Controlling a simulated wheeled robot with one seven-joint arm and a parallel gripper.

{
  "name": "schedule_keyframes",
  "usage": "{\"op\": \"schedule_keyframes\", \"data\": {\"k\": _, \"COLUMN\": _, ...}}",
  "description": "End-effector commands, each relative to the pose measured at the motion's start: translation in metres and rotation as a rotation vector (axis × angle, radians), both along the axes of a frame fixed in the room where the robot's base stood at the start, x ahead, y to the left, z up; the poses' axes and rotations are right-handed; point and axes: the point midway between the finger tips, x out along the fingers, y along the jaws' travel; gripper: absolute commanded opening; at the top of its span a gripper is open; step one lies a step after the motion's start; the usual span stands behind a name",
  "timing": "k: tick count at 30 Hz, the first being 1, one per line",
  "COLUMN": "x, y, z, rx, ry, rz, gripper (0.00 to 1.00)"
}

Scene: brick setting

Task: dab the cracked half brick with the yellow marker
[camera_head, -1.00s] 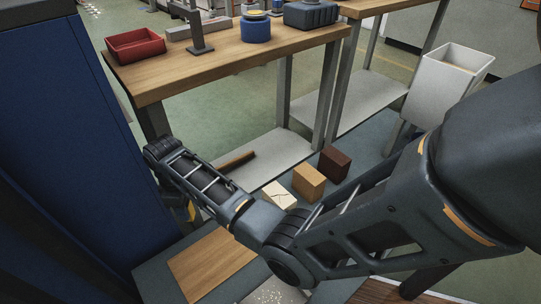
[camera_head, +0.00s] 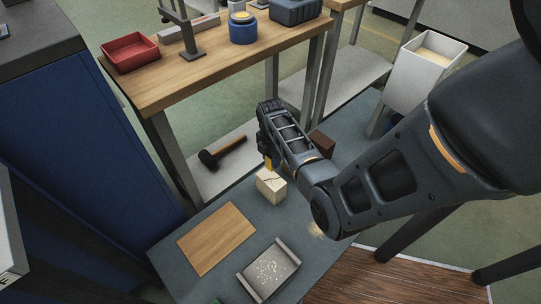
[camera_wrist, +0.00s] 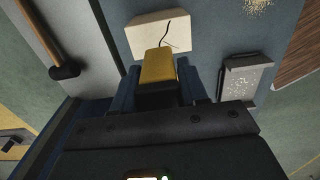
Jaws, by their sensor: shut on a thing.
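The cracked half brick (camera_head: 271,187) is a cream block with a dark crack, standing on the grey bench. In the wrist view the cracked half brick (camera_wrist: 150,32) lies just beyond my fingers, its crack running down the right part of its face. My gripper (camera_wrist: 158,88) is shut on the yellow marker (camera_wrist: 158,66), which sticks out toward the brick and overlaps its near edge in the picture. In the head view the yellow marker (camera_head: 268,163) shows just above the brick. I cannot tell whether marker and brick touch.
A dark brown brick (camera_head: 322,143) stands behind my arm. A wooden board (camera_head: 216,238) and a grey tray with white specks (camera_head: 268,270) lie nearer on the bench. A hammer (camera_head: 222,150) lies on the low shelf to the left. A sand patch (camera_head: 316,229) is at the bench's right.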

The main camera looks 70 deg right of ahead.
Motion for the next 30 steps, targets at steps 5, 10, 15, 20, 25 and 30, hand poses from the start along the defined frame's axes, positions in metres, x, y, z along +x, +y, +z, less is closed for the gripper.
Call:
{"op": "schedule_keyframes", "data": {"k": 5, "x": 0.0, "y": 0.0, "z": -0.018, "rx": 0.0, "ry": 0.0, "rz": -0.001, "gripper": 0.23}}
{"op": "schedule_keyframes", "data": {"k": 10, "x": 0.001, "y": 0.0, "z": -0.036, "rx": 0.0, "ry": 0.0, "rz": -0.001, "gripper": 0.23}}
{"op": "schedule_keyframes", "data": {"k": 15, "x": 0.001, "y": 0.0, "z": -0.05, "rx": -0.001, "ry": -0.001, "rz": -0.001, "gripper": 0.23}}
{"op": "schedule_keyframes", "data": {"k": 20, "x": 0.001, "y": 0.0, "z": -0.055, "rx": -0.001, "ry": -0.001, "rz": -0.001, "gripper": 0.23}}
{"op": "schedule_keyframes", "data": {"k": 25, "x": 0.001, "y": 0.0, "z": -0.054, "rx": -0.001, "ry": -0.001, "rz": -0.001, "gripper": 0.23}}
{"op": "schedule_keyframes", "data": {"k": 30, "x": 0.001, "y": 0.0, "z": -0.054, "rx": -0.001, "ry": -0.001, "rz": -0.001, "gripper": 0.23}}
